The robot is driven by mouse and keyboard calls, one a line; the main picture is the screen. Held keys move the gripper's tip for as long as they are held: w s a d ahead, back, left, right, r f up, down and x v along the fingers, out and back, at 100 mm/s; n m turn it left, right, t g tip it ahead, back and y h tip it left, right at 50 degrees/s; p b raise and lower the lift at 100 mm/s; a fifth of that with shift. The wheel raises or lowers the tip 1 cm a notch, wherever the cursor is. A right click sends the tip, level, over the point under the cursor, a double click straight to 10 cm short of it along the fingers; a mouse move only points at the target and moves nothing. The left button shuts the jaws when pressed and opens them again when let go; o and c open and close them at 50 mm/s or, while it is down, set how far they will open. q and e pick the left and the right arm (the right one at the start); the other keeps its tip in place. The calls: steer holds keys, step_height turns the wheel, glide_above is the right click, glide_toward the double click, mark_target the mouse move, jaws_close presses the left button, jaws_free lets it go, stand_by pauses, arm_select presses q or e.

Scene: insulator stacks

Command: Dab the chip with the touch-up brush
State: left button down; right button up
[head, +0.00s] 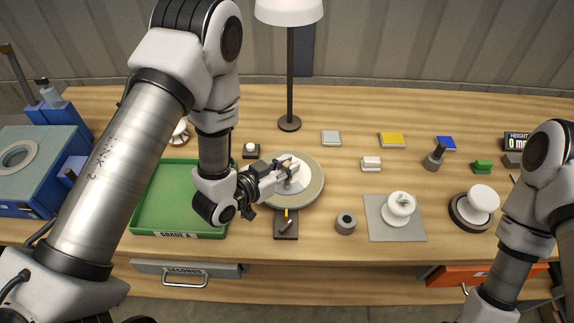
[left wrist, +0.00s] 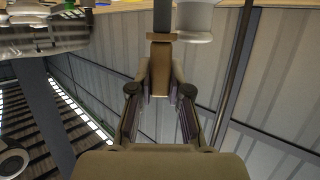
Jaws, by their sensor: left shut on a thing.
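My left gripper (head: 284,168) is shut on a slim tool with a tan handle, the touch-up brush (left wrist: 161,65). It holds it over the round turntable (head: 314,196). A white insulator (head: 298,183) stands on the turntable, partly hidden behind the gripper. In the left wrist view the handle lies between both fingers; a white rounded piece (left wrist: 196,18) shows just beyond it. The brush tip is hard to make out, and I cannot tell whether it touches the insulator. The chip cannot be made out. My right gripper is out of view.
A dark stand (head: 286,229) lies in front of the turntable. A green tray (head: 150,212) is at left. A lamp (head: 290,95) stands behind. A grey mat (head: 377,230) with a white insulator (head: 399,206), and a grey cup (head: 346,223), are at right.

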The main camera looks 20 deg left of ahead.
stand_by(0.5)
arm_select(q)
step_height(320, 180, up, 7)
steer(key=p, duration=0.5)
